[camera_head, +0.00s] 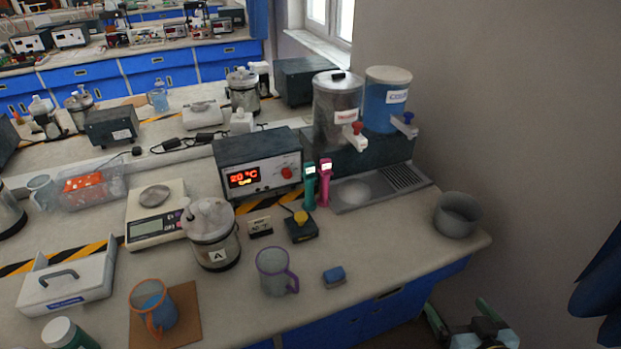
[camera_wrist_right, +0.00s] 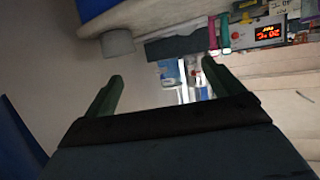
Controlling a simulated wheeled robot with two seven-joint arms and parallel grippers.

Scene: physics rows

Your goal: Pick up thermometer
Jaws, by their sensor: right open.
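Two slim handheld devices that look like thermometers, one green (camera_head: 310,186) and one pink (camera_head: 325,183), stand upright side by side on the bench, right of the box with the red 20 °C display. They also show in the right wrist view, pink (camera_wrist_right: 224,32) and green (camera_wrist_right: 212,34), near the top and upside down. I cannot tell which one is meant. My right gripper (camera_head: 459,306) is open and empty at the bottom right, beyond the bench edge and well apart from both. Its two green fingers (camera_wrist_right: 162,70) are spread in the wrist view. My left gripper is out of view.
The display box (camera_head: 257,163) stands left of the devices, and a drip tray (camera_head: 350,203) lies to the right below two dispensers. A grey pot (camera_head: 457,214) sits by the right bench edge. A purple-handled mug (camera_head: 272,270) and blue block (camera_head: 334,277) stand in front.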

